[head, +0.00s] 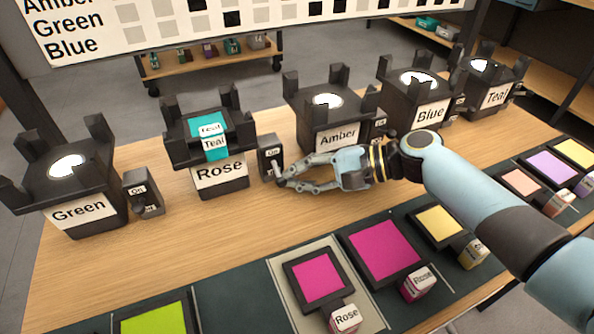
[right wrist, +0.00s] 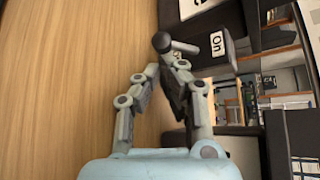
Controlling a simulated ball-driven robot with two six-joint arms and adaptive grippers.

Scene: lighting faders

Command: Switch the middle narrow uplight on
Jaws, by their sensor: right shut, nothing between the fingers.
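A row of black uplights stands on the wooden table: Green (head: 75,205), Rose (head: 220,178), Amber (head: 335,137), Blue (head: 428,112) and Teal (head: 497,93). Rose has a teal filter labelled Teal (head: 213,143) on top. Beside Rose is its dark switch box (head: 268,158), with an On label and a small lever. The box and its round-ended lever (right wrist: 162,42) also show in the right wrist view. My right gripper (head: 284,180) is shut and empty, its fingertips at the lever; I cannot tell if they touch it. My left gripper is out of view.
Green's switch box (head: 143,192) stands right of it. Along the front lies a dark mat with framed filters, including a small pink one (head: 318,275), a large magenta one (head: 385,247) and a yellow one (head: 438,222). Bare wood (head: 180,245) lies between mat and uplights.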

